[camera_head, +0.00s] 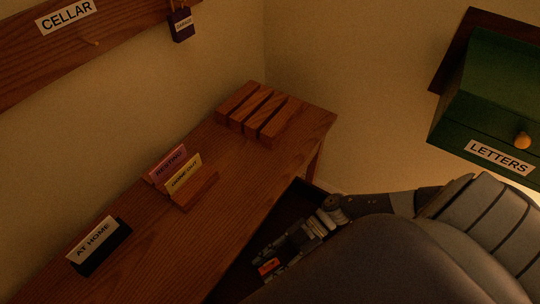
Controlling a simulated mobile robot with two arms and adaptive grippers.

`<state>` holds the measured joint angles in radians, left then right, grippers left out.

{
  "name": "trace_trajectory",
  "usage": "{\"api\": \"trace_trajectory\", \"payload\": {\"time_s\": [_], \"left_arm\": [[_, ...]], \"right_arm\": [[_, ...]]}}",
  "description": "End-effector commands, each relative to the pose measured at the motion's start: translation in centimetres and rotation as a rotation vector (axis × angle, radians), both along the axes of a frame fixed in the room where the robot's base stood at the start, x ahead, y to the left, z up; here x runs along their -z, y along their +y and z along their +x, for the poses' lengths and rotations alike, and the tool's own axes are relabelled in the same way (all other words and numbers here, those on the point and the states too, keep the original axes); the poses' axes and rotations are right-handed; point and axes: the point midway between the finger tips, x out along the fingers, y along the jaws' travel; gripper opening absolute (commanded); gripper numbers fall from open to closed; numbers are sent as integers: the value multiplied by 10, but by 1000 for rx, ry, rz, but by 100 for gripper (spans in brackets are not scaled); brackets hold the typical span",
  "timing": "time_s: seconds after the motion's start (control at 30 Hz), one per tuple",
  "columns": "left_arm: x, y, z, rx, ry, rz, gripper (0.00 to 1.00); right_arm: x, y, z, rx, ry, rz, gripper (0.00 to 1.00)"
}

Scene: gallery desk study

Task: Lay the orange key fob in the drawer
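The orange key fob (268,267) is a small orange-red piece with a dark mark, at the fingertips of my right gripper (271,261). The gripper reaches down from the right over a dark open space beside the desk. This space looks like the pulled-out drawer (290,205), but its floor and front are too dark or hidden. I cannot tell whether the fingers are closed on the fob or only beside it, nor whether the fob touches the drawer floor. My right arm covers the lower right. My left gripper is not in view.
The wooden desk (235,190) bears a slotted wooden block (262,112), a holder (195,190) with two labelled cards, and an "AT HOME" card stand (99,246). A "CELLAR" rail (25,70) with a hanging dark tag (181,24) and a green "LETTERS" box (495,95) are on the walls.

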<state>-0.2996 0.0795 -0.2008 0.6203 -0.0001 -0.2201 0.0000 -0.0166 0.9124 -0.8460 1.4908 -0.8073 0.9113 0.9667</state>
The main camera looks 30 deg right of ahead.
Motion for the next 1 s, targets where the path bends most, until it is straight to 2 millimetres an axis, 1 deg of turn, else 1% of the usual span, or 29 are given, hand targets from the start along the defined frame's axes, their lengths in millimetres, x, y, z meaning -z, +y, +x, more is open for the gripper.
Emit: {"api": "trace_trajectory", "payload": {"time_s": [0.1,0.2,0.27,0.5,0.63,0.77,1.0], "left_arm": [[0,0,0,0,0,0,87],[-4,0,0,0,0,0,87],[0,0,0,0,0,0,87],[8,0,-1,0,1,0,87],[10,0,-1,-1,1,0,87],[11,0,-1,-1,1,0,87],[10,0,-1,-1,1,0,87]], "right_arm": [[-1,0,0,0,0,0,38],[-6,-1,0,0,0,-1,38],[-5,-9,0,0,1,-3,38],[-21,-48,0,-1,0,-5,38],[-27,-63,0,0,1,-3,38],[-32,-69,0,-1,1,0,38],[-32,-70,0,0,0,0,38]]}}
